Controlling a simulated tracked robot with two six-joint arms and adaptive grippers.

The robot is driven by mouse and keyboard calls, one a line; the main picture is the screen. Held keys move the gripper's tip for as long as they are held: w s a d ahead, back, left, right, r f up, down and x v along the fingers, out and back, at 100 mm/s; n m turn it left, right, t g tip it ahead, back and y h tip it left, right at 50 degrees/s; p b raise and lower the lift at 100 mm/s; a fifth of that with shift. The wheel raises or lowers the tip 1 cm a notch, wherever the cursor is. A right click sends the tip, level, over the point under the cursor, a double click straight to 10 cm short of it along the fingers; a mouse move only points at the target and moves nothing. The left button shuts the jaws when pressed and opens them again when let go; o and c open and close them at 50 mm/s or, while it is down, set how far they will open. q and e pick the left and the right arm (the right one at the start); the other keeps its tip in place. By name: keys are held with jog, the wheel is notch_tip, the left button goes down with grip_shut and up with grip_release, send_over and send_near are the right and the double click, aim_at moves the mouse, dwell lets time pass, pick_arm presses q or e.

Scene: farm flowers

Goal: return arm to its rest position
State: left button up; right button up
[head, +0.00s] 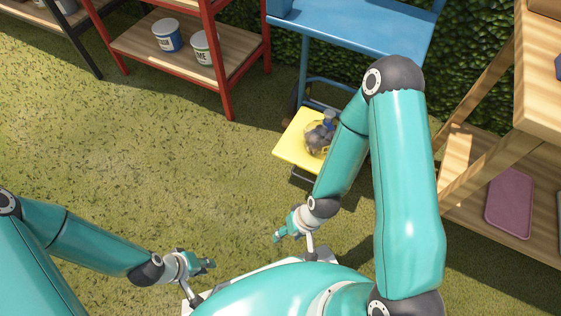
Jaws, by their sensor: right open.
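My right arm is bent high on the right side of the head view, with its forearm angled down and left. Its gripper (279,237) is small in view, open, and seems empty over the grass. My left arm comes in low from the left. Its gripper (208,264) points right, low over the grass near the front of my body, and nothing shows in it. Its finger gap is too small to make out.
A red shelf (216,62) holds cans. A wooden rack (460,205) with a pink tray (510,203) stands right. Grass at left is clear.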

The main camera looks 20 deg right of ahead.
notch_tip(320, 180, up, 36)
jog(key=p, duration=3.5)
jog(key=shift+p, duration=0.4)
